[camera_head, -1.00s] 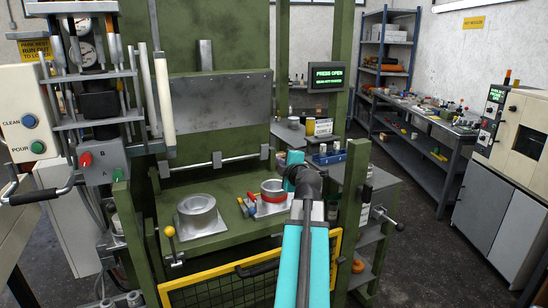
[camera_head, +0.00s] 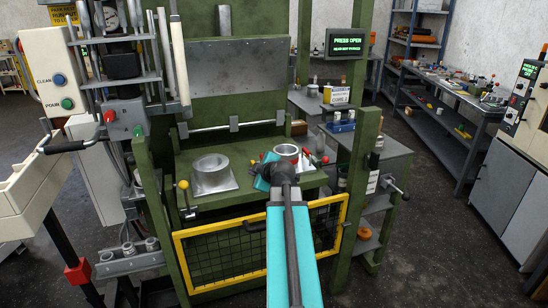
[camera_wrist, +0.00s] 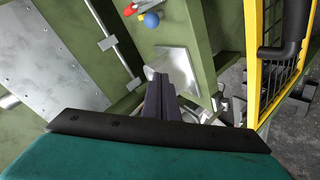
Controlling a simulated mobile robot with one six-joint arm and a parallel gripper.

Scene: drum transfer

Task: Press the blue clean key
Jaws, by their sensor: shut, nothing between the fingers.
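The blue clean key (camera_head: 58,79) is a round button beside the label CLEAN on a pale control box (camera_head: 50,60), at the upper left of the head view. A green key (camera_head: 67,103) marked POUR sits below it. My gripper (camera_wrist: 160,85) shows in the wrist view with its dark fingers together and empty, in front of a grey metal plate (camera_wrist: 175,62). In the head view my arm reaches over the green press, well to the right of the clean key; the fingertips are hidden there. The clean key is not in the wrist view.
The green press holds a grey metal ring (camera_head: 211,170) on its bed. A yellow-framed mesh gate (camera_head: 215,262) is at its front. A grey box with red and green knobs (camera_head: 124,118) and a black handle (camera_head: 70,147) are near the control box. A screen (camera_head: 346,42) reads PRESS OPEN.

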